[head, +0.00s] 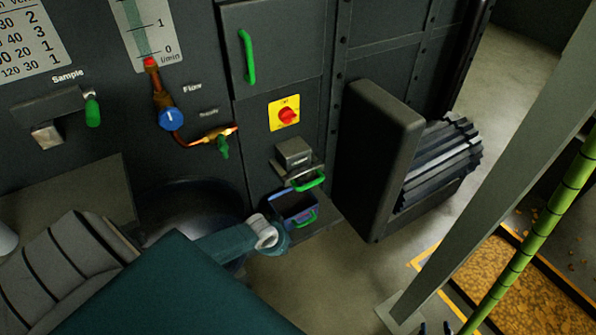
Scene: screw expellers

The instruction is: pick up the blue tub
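The blue tub (291,203) is a small open-topped box with a green handle on its front. It stands on a dark ledge at the foot of the machine, under a grey spout with a green lever. My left arm comes in from the lower left, and its wrist end (268,236) is close to the tub's near left side. The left fingers are hidden behind the wrist, so I cannot tell whether they touch the tub. Two small dark tips, apart, at the bottom edge look like my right gripper (435,328); the rest of it is out of view.
The dark machine front carries a red knob on a yellow plate (286,113), a blue valve (171,118) and a green door handle (247,56). A dark housing (376,160) stands right of the tub. A grey post (490,170) crosses the right side. Bare floor lies between.

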